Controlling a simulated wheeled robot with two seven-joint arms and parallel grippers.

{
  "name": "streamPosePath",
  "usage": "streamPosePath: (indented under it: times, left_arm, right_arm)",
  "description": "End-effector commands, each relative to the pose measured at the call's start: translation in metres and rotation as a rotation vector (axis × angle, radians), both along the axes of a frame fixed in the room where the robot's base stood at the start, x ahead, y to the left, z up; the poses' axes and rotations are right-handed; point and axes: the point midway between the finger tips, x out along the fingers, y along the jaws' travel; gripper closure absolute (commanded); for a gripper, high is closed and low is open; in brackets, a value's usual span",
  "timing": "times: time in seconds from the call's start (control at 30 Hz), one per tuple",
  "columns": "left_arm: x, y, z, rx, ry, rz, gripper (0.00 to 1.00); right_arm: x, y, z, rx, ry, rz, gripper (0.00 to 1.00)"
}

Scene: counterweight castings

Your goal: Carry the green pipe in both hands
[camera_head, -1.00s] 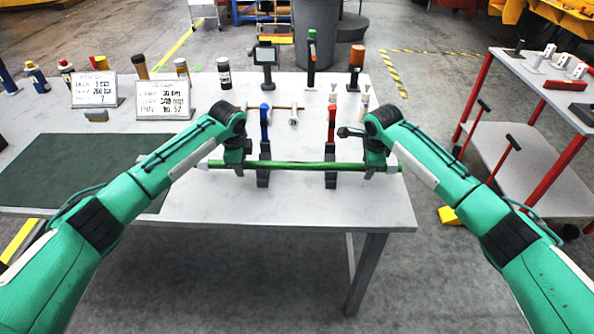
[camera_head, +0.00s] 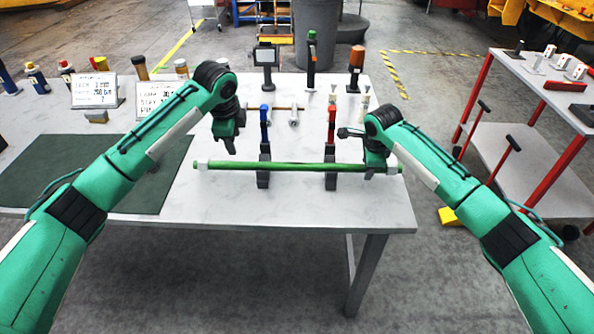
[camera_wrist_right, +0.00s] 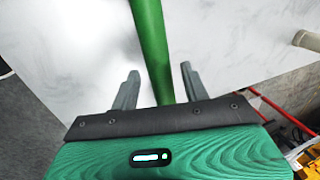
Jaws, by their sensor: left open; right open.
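The green pipe (camera_head: 285,166) lies level across two dark supports, one by a blue upright (camera_head: 264,115) and one by a red upright (camera_head: 345,149), near the table's front edge. My right gripper (camera_head: 375,171) is at the pipe's right end, open. In the right wrist view the pipe (camera_wrist_right: 152,45) runs between the two spread fingers (camera_wrist_right: 160,80); I cannot tell whether they touch it.
The white table (camera_head: 300,209) carries a dark green mat (camera_head: 80,172) at left, sign cards (camera_head: 94,90), and several bottles and tools at the back. A red-framed cart (camera_head: 540,150) stands at right. The tabletop in front of the pipe is clear.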

Motion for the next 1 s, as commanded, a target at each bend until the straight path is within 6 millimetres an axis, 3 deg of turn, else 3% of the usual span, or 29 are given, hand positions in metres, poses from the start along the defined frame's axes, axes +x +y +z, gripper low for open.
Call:
streamPosePath:
  times: [0.6,1.0]
  left_arm:
    - [0.0,0.0,0.0,0.0,0.001,0.0,0.54]
    - [0.0,0.0,0.0,0.0,0.001,0.0,0.54]
  right_arm:
    - [-0.027,0.0,0.103,0.001,-0.002,0.0,0.54]
    - [-0.03,0.0,0.114,0.0,0.0,0.0,0.54]
